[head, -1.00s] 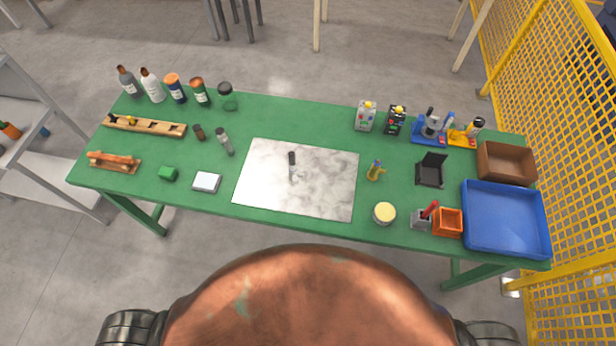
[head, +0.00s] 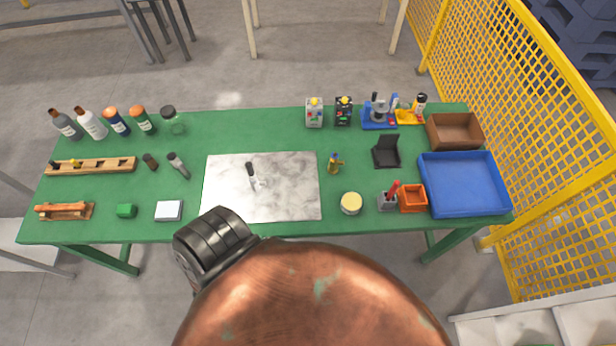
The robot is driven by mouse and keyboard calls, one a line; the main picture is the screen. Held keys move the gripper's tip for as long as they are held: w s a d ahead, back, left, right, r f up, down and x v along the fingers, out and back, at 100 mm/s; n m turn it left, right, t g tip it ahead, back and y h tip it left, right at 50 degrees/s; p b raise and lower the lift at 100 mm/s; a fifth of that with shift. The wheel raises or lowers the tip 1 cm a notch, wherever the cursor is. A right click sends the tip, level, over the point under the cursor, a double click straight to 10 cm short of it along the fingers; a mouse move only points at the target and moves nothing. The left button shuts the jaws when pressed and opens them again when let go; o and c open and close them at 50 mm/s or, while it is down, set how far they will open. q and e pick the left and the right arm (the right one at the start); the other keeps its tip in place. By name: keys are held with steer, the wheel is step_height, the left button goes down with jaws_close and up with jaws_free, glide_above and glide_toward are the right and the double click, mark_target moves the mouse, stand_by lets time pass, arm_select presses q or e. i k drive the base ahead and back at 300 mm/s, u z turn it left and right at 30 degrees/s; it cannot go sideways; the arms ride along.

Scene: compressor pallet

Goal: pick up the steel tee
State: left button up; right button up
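I cannot pick out the steel tee with certainty. A small dark upright piece with a pale grey part at its foot (head: 251,174) stands on the white marbled plate (head: 295,190) in the middle of the green table (head: 240,125). It is too small to tell whether it is the tee. Two small dark and grey cylindrical pieces, one short (head: 150,162) and one longer (head: 178,165), are to the left of the plate. Neither of my grippers is in view.
Bottles (head: 90,124) stand at the back left, near a wooden rack (head: 92,166). A blue tray (head: 463,212), a brown box (head: 455,132) and an orange bin (head: 412,199) are at the right. A yellow mesh fence (head: 500,90) stands beyond the right end. Most of the plate is clear.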

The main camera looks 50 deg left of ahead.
mark_target(256, 187)
steer(key=z, duration=1.4)
steer(key=k, duration=1.85)
steer(key=u, duration=0.75)
